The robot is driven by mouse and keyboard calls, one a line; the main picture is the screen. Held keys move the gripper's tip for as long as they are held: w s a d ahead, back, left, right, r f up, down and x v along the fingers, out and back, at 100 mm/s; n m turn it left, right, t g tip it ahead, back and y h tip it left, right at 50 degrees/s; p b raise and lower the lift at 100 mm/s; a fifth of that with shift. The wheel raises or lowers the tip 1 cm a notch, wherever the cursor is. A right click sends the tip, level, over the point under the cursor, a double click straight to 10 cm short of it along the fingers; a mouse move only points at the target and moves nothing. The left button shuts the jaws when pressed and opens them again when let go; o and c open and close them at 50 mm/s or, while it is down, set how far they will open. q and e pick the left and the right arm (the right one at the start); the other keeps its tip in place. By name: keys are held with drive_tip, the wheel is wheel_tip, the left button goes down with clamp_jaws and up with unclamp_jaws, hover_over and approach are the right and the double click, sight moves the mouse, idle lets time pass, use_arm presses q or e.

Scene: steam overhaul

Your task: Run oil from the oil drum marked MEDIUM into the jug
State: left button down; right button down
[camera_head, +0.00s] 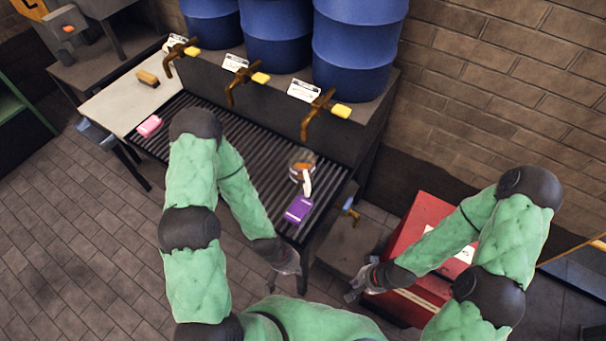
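Three blue drums, at left (212,22), middle (274,40) and right (356,50), stand on a dark bench. Each has a brass tap with a yellow handle. The white labels are too small to read, so I cannot tell which drum is MEDIUM. A small clear jug (301,158) with a white handle stands on the slatted grate below the right tap (318,115); something orange-brown shows in it. My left gripper (287,266) is off the grate's front edge, apart from the jug. My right gripper (358,288) is beside the red cabinet. Neither visibly holds anything; their finger openings are unclear.
A purple item (298,209) lies on the slatted grate (235,140) in front of the jug, and a pink one (149,126) at its left end. A brush (148,78) lies on the pale tabletop (115,105). A red cabinet (408,235) stands at right.

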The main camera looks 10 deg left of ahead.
idle(0.5)
wheel_tip(320, 180, up, 6)
drive_tip(key=p, duration=0.6)
drive_tip(key=shift+r, duration=0.2)
idle(0.3)
drive_tip(key=shift+f, duration=0.45)
idle(1.0)
